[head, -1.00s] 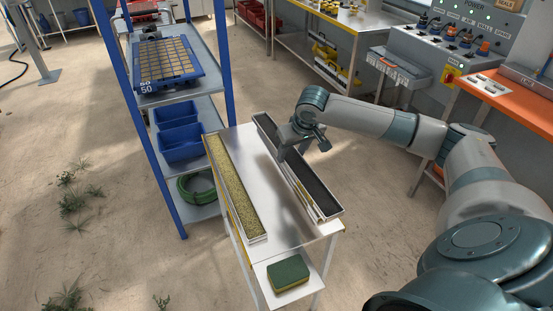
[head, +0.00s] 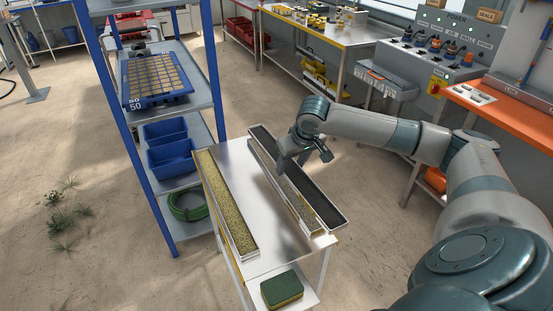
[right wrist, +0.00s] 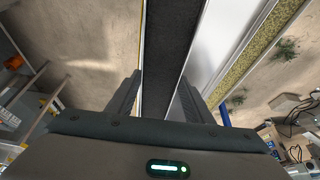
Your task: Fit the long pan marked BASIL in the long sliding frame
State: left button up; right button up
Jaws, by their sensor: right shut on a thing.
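A long dark-filled pan (head: 322,203) with pale metal walls is at the right side of the small metal trolley (head: 236,168). My right gripper (head: 286,168) is at this pan and shut on it; in the right wrist view the fingers (right wrist: 158,98) stand on either side of the dark pan (right wrist: 170,45). A second long pan with speckled grey-brown fill (head: 303,212) shows just left of it, partly hidden by the gripper. A third long pan with yellowish fill (head: 222,200) lies along the trolley's left side. No BASIL marking is legible, and I cannot pick out the sliding frame.
A blue-posted shelf rack (head: 172,180) stands left of the trolley, with a blue cell tray (head: 157,75) and blue bins (head: 170,157). A green-yellow sponge (head: 281,290) lies on the trolley's lower shelf. The trolley top between the pans is clear. Orange bench (head: 500,108) at right.

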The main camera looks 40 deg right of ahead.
jog(key=shift+n+y, duration=0.4)
jog(key=shift+n, duration=0.4)
jog(key=a+f, duration=0.1)
jog(key=a, duration=0.4)
jog(key=s+a+f, duration=0.1)
jog(key=a+f, duration=0.1)
jog(key=a, duration=0.3)
jog(key=s+a+f, duration=0.1)
jog(key=a+f, duration=0.1)
jog(key=a, duration=0.3)
jog(key=shift+s+f, duration=0.1)
jog(key=shift+s, duration=0.15)
jog(key=s+a, duration=0.2)
jog(key=a, duration=0.5)
jog(key=s+a, duration=0.2)
jog(key=a, duration=0.4)
jog(key=shift+s+a+n, duration=0.3)
jog(key=shift+s+a, duration=0.05)
jog(key=shift+s, duration=0.05)
jog(key=shift+f, duration=0.1)
